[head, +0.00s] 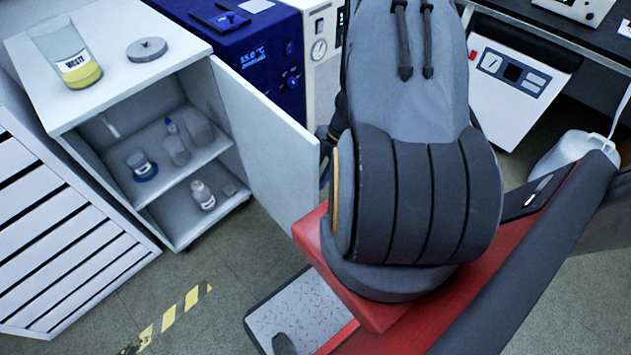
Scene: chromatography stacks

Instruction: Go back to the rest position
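My arm, in its grey fabric cover, rises through the middle and right of the head view above my red base. My gripper does not show clearly; the arm's bulk hides whatever lies behind it. A small dark part shows at the arm's left edge, but I cannot tell what it is. No object is seen held.
A white cabinet (184,42) with an open door (265,150) stands at left, close to my arm. A waste beaker (80,70) and a grey lid (147,49) are on top. A blue unit (262,75) stands behind. Floor (225,270) is free at lower left.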

